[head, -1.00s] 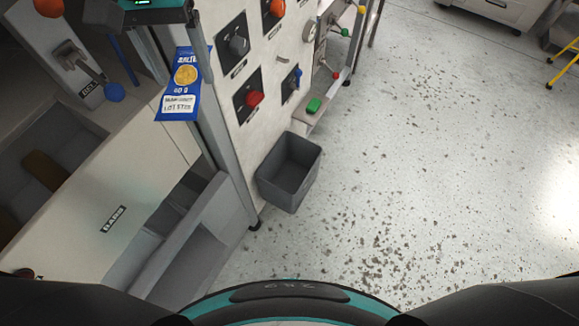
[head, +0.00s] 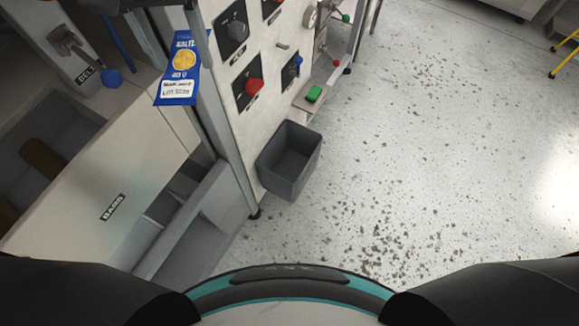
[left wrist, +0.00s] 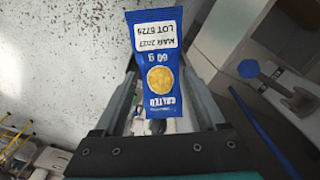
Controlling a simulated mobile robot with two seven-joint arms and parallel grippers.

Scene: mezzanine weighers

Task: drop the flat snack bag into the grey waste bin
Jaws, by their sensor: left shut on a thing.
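The flat snack bag (head: 178,88) is blue with a yellow round picture and a white label. It hangs in my left gripper (head: 172,22) at the upper left of the head view. In the left wrist view the bag (left wrist: 158,72) sits between the two fingers of my left gripper (left wrist: 160,95), which are shut on it. The grey waste bin (head: 282,178) stands on the floor beside the panel, right of and below the bag in the head view. It is open-topped and looks empty. My right gripper is out of view.
A pale panel with knobs, including a red knob (head: 253,87), rises behind the bin. A bench with a blue-knobbed lever (head: 112,77) is at left. The speckled floor (head: 430,170) at right is clear.

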